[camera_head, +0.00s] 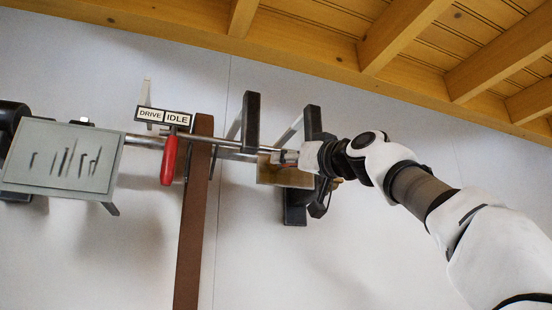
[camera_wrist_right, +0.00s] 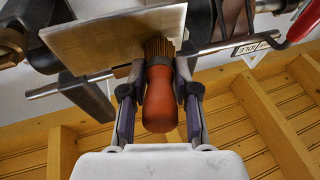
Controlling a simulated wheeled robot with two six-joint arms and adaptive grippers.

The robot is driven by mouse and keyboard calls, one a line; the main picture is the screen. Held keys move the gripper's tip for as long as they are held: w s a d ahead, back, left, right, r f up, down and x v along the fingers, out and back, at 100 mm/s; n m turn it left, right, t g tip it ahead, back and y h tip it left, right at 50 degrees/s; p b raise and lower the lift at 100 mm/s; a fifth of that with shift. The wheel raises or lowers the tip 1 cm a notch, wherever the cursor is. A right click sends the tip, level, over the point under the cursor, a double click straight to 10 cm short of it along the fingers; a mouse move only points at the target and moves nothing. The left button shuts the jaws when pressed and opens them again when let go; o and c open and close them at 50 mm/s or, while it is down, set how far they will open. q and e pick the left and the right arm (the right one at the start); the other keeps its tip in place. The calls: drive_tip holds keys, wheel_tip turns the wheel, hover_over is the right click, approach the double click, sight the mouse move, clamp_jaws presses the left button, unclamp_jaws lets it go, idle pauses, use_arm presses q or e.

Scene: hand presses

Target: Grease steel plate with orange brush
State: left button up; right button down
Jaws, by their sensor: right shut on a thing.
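My right gripper (camera_head: 290,158) reaches in from the right in the head view. In the right wrist view it (camera_wrist_right: 159,82) is shut on the orange handle of a brush (camera_wrist_right: 161,103). The brown bristles of the brush point up at the underside or face of a flat steel plate (camera_wrist_right: 100,38) and overlap its edge; I cannot tell whether they touch it. In the head view the plate (camera_head: 285,177) shows a warm tan sheen just below the gripper. The brush is mostly hidden there by the gripper. My left gripper is not in view.
A long metal rod (camera_head: 235,150) runs across the press. A red handle (camera_head: 169,160) hangs beside a DRIVE/IDLE sign (camera_head: 164,116). A grey slotted panel (camera_head: 62,158) is at left. A brown post (camera_head: 193,230) stands mid-left. Dark brackets (camera_head: 251,120) rise near my gripper.

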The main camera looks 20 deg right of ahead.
drive_tip(key=d, duration=0.4)
drive_tip(key=shift+a, duration=2.65)
drive_tip(key=s+a+b, duration=0.1)
drive_tip(key=s+b, duration=0.1)
drive_tip(key=s, duration=0.3)
drive_tip(key=shift+s+a+b, duration=0.35)
drive_tip(key=shift+s+b, duration=0.05)
